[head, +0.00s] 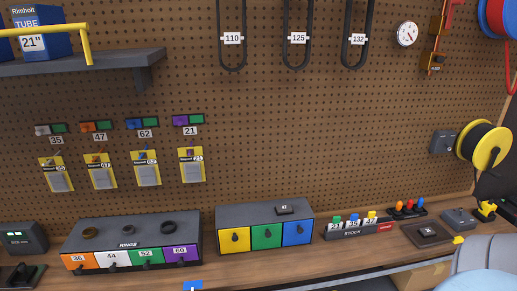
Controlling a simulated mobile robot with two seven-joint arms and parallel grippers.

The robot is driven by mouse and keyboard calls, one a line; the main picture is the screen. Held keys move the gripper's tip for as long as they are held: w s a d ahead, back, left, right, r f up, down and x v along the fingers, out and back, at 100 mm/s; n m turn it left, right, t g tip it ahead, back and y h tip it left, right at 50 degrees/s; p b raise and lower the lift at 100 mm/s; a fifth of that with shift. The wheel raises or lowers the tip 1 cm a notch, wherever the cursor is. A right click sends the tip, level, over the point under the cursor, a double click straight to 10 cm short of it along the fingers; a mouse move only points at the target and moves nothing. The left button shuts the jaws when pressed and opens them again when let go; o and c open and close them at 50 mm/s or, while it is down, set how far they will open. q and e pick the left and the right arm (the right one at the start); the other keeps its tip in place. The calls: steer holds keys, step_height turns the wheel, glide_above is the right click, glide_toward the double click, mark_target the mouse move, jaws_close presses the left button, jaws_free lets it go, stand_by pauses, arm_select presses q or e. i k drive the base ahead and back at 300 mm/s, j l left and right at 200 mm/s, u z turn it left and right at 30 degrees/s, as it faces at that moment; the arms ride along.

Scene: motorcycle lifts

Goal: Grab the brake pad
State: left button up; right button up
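Several yellow-carded packs hang in a row on the pegboard at the left, each holding a grey item that looks like a brake pad. They are the pack under label 35 (57,176), the pack under 47 (101,173), the pack under 62 (147,170) and the pack under 21 (191,166). Coloured tags hang above each number label. I cannot tell which pack the task means. Neither of my grippers shows in the head view.
On the wooden bench (340,262) stand a rings box (131,231) with numbered fronts, a grey box with coloured drawers (264,214) and a stock card holder (358,231). A shelf (85,63) juts out above the packs. A yellow reel (487,147) hangs at right.

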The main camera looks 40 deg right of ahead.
mark_target(428, 232)
steer(key=z, duration=0.45)
steer(key=l+z, duration=0.1)
steer(key=z, duration=1.2)
steer(key=l+z, duration=0.1)
steer(key=z, duration=0.3)
steer(key=i+z, duration=0.1)
steer(key=z, duration=0.35)
